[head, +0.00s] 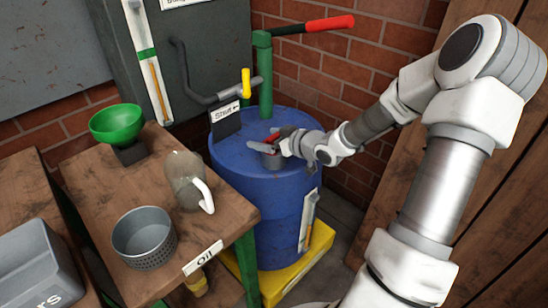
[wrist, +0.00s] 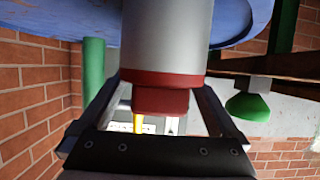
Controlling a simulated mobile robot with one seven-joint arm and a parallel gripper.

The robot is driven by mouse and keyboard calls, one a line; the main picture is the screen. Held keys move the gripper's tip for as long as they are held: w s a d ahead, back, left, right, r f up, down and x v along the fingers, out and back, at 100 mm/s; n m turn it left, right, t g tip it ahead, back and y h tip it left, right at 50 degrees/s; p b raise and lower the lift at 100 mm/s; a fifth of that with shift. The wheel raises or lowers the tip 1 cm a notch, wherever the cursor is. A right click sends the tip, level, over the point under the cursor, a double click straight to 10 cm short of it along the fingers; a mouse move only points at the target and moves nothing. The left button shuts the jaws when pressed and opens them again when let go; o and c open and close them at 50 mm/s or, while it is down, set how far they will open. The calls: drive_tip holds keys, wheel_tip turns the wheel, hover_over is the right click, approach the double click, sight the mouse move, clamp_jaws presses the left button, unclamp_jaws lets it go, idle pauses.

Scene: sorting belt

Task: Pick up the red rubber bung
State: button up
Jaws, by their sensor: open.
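The red rubber bung (wrist: 160,100) sits at the end of a short grey cylinder (wrist: 166,38) in the wrist view, which looks upside down. In the head view, the bung (head: 272,138) shows as a small red patch above the grey cylinder (head: 271,161) on top of the blue drum (head: 233,158). My gripper (head: 262,144) is open at the bung. In the wrist view, the fingers of my gripper (wrist: 158,92) stand on either side of the bung, with gaps showing beside its narrow part. My gripper partly hides the bung in the head view.
A green pump (head: 264,75) with a red handle rises behind the gripper. A sign (head: 225,114) stands on the drum. A wooden table (head: 95,190) at left holds a green funnel (head: 117,123), a glass jug (head: 184,178) and a grey perforated basket (head: 144,238). Brick wall lies behind.

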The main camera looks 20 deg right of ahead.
drive_tip(key=c, duration=1.5)
drive_tip(key=shift+r, duration=0.1)
